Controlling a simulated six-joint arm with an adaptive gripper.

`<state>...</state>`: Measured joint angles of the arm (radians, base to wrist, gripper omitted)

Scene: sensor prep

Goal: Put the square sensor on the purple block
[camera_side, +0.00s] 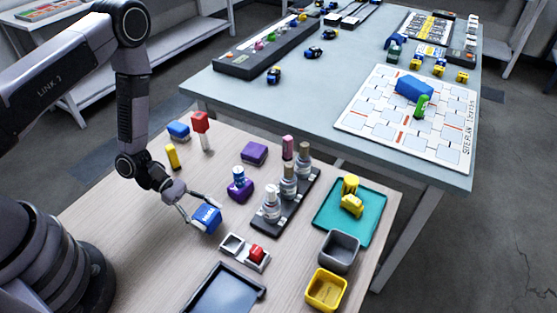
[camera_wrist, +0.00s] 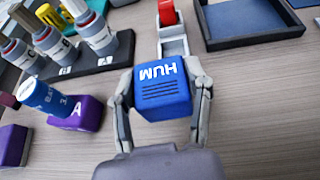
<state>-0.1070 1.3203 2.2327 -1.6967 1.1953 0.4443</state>
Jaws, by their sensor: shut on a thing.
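The square sensor is a blue block marked HUM (camera_wrist: 163,92), which also shows in the side view (camera_side: 207,219). My gripper (camera_wrist: 161,80) is shut on it, one finger on each side. Whether it touches the table is hard to tell. A plain purple block (camera_side: 254,153) lies farther back on the wooden table, and its corner shows at the wrist view's left edge (camera_wrist: 12,146). Another purple block, marked A (camera_side: 240,190), carries a blue round piece (camera_side: 239,174); in the wrist view this block (camera_wrist: 88,113) is left of my gripper.
A dark rack (camera_side: 290,205) with several labelled bottles stands right of the purple blocks. A two-slot holder (camera_side: 233,244) with a red piece (camera_side: 257,253) and a dark tray (camera_side: 224,290) lie in front. A blue block (camera_side: 178,130) and red-topped piece (camera_side: 201,124) stand behind.

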